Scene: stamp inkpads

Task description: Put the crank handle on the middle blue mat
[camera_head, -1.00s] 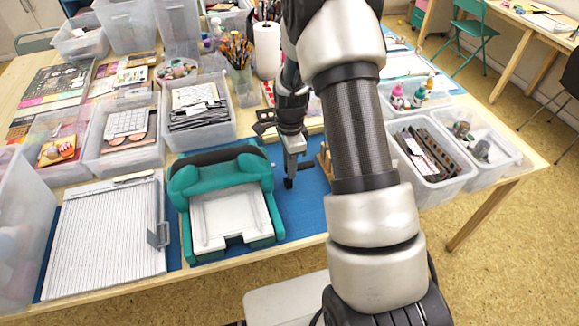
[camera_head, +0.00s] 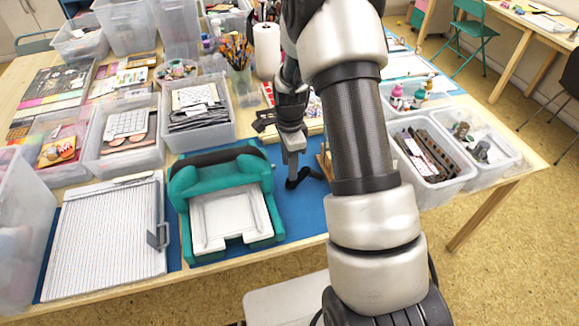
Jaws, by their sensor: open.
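The black crank handle (camera_head: 303,177) rests on, or just at, the bare part of the middle blue mat (camera_head: 305,215), right of the teal die-cutting machine (camera_head: 225,180). My gripper (camera_head: 291,168) is open, pointing down right above the handle's left end. I cannot tell whether its fingertips still touch the handle. My arm hides the mat's right part.
A paper trimmer board (camera_head: 105,240) lies to the left. Clear bins with supplies (camera_head: 200,120) stand behind, and more bins (camera_head: 430,165) stand to the right. A wooden item (camera_head: 325,160) sits partly hidden behind my arm. The mat's front strip is clear.

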